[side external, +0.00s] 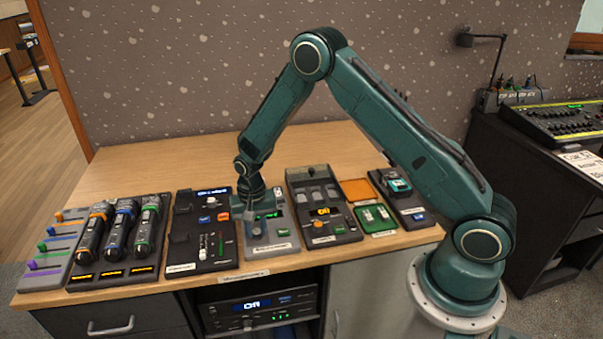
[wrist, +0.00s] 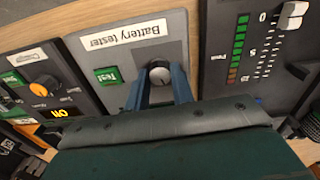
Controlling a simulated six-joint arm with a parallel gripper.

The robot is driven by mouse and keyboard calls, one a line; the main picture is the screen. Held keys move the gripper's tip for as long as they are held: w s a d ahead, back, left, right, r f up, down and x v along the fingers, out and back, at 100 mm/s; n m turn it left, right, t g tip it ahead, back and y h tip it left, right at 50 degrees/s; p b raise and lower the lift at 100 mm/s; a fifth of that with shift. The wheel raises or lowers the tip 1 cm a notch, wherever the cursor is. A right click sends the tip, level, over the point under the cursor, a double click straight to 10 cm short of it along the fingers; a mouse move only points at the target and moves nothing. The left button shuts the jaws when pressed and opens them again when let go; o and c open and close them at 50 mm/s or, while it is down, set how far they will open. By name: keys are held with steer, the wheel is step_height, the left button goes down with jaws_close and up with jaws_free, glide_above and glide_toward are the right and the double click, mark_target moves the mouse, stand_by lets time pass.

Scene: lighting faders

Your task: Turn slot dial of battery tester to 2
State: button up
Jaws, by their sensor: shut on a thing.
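The battery tester (side external: 284,246) is a grey panel in the middle of the row of devices on the wooden counter. In the wrist view the battery tester (wrist: 95,45) appears upside down, with its white label and a green button. Its slot dial (wrist: 160,72) is a round knob with a pale top. My gripper (wrist: 160,80) has its two blue fingers on either side of the dial, shut on it. In the side view my gripper (side external: 252,210) reaches down over the tester's left part and hides the dial. I cannot read the dial's number.
A black fader panel (side external: 200,230) stands close on the tester's left. A dark charger panel (side external: 325,225) with an orange display stands close on its right. Several handheld devices (side external: 120,230) stand farther left. The back of the counter (side external: 190,160) is clear.

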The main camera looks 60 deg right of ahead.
mark_target(256, 231)
steer(key=shift+m, duration=1.7)
steer(key=o, duration=1)
steer(key=shift+r, duration=0.1)
step_height(256, 231, up, 14)
